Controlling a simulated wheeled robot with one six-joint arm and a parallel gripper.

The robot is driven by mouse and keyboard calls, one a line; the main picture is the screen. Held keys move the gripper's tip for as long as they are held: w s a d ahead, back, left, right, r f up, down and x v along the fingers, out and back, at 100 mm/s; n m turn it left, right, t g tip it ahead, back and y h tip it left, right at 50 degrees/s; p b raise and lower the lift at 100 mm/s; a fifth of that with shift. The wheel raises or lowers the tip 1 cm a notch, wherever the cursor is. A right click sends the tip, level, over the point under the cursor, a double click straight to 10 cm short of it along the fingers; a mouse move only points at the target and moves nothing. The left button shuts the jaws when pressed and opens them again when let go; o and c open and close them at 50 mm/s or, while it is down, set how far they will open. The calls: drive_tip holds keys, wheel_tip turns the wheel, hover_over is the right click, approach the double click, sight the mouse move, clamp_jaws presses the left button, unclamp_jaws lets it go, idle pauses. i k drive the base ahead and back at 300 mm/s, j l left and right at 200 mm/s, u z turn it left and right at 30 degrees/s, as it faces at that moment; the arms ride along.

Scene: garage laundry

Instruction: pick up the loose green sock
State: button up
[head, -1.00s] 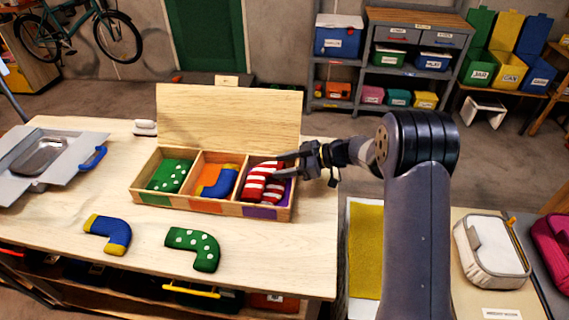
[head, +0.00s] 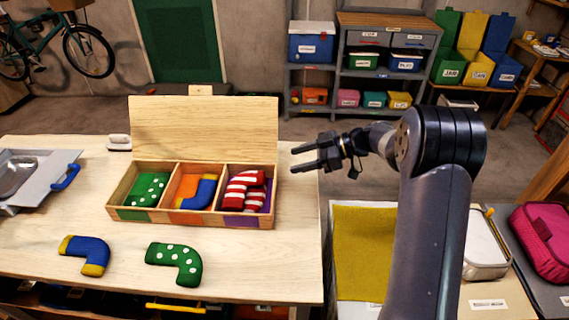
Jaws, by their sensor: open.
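The loose green sock (head: 177,259) with white dots lies on the table near its front edge. Another green dotted sock (head: 146,190) lies in the left compartment of the open wooden box (head: 190,218). A blue sock with yellow ends (head: 203,192) is in the middle compartment, and red-and-white striped socks (head: 244,189) are in the right one. A loose blue and yellow sock (head: 86,254) lies left of the loose green one. My gripper (head: 299,160) is open and empty, in the air right of the box, up and to the right of the loose green sock.
The box's raised lid (head: 203,128) stands behind its compartments. A grey tray (head: 32,180) with a blue handle and a small white object (head: 118,143) are on the table's left. Bare tabletop (head: 270,265) lies right of the loose green sock.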

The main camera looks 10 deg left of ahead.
sight(190, 261)
drive_tip(key=u, duration=1.85)
